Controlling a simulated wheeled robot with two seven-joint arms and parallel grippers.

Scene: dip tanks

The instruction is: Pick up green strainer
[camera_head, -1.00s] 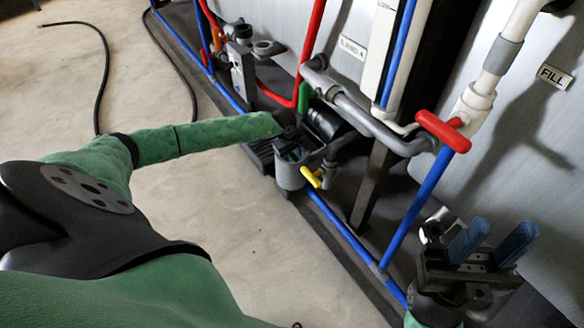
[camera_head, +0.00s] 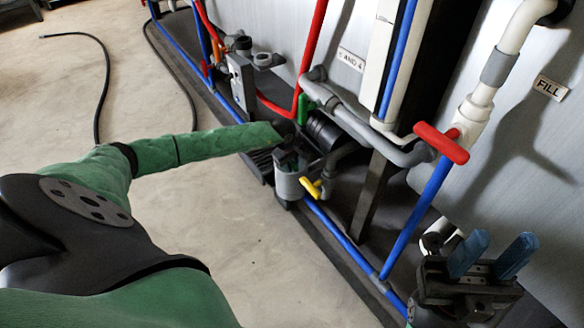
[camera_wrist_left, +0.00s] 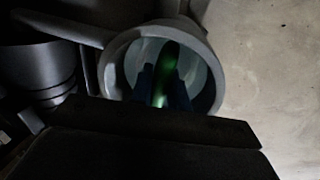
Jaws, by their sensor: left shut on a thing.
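The green strainer (camera_wrist_left: 166,66) shows inside a round grey housing (camera_wrist_left: 211,95) in the left wrist view. My left gripper (camera_wrist_left: 161,84) reaches down into this housing, with its dark fingers on either side of the strainer, shut on it. The strainer's lower part is hidden. In the head view the grey housing (camera_head: 288,184) stands low on the pipework, with my green left arm above it; the left fingertips and the strainer are hidden there. My right gripper (camera_head: 490,254) is open and empty at the lower right, its two blue fingers apart.
A yellow valve handle (camera_head: 312,187) sits right beside the housing. A green handle (camera_head: 303,108) and grey pipes (camera_head: 355,125) are close behind it. A red valve handle (camera_head: 441,143) and blue pipe (camera_head: 415,222) stand further right.

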